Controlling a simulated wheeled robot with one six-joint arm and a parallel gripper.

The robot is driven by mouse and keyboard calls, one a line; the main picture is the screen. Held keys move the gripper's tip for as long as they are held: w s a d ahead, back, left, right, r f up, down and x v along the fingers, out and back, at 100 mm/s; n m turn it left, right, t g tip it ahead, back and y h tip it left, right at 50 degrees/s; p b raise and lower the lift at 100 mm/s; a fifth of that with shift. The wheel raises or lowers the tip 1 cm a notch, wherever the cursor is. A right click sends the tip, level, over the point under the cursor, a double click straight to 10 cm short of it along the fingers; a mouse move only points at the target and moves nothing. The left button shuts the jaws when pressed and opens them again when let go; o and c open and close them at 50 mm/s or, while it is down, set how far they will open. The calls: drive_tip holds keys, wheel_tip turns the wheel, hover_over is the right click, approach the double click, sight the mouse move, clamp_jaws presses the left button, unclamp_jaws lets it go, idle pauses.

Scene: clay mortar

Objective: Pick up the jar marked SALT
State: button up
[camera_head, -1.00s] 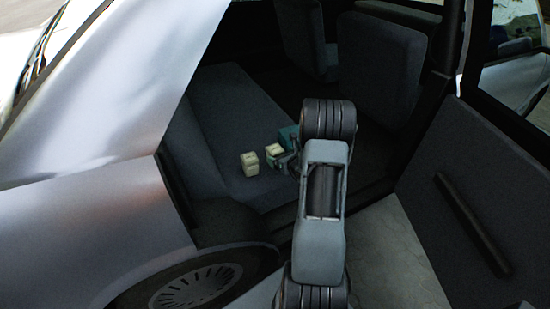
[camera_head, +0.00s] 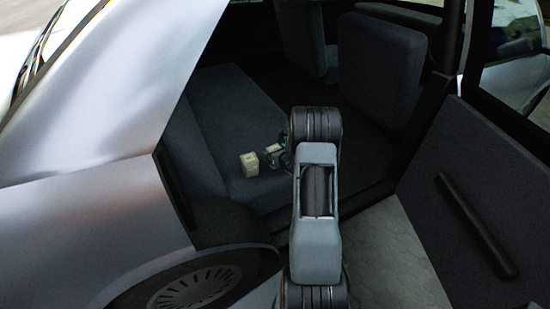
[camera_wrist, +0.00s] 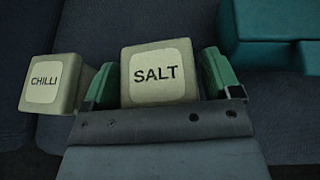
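The cream jar marked SALT (camera_wrist: 158,75) stands on the dark car seat, in the middle of the wrist view, its label facing up toward me. My gripper (camera_wrist: 158,82) is open, with one green finger on the left and one on the right of this jar, each very close to its side. I cannot tell whether either finger touches it. In the head view the SALT jar (camera_head: 273,149) shows only in part, beside my gripper (camera_head: 274,157).
A similar jar marked CHILLI (camera_wrist: 44,82) stands close to the left finger; it also shows in the head view (camera_head: 250,165). A teal box (camera_wrist: 265,35) lies at the upper right. The open car door (camera_head: 470,200) is on the right.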

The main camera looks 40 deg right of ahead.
drive_tip(key=c, duration=0.9)
drive_tip(key=shift+r, duration=0.1)
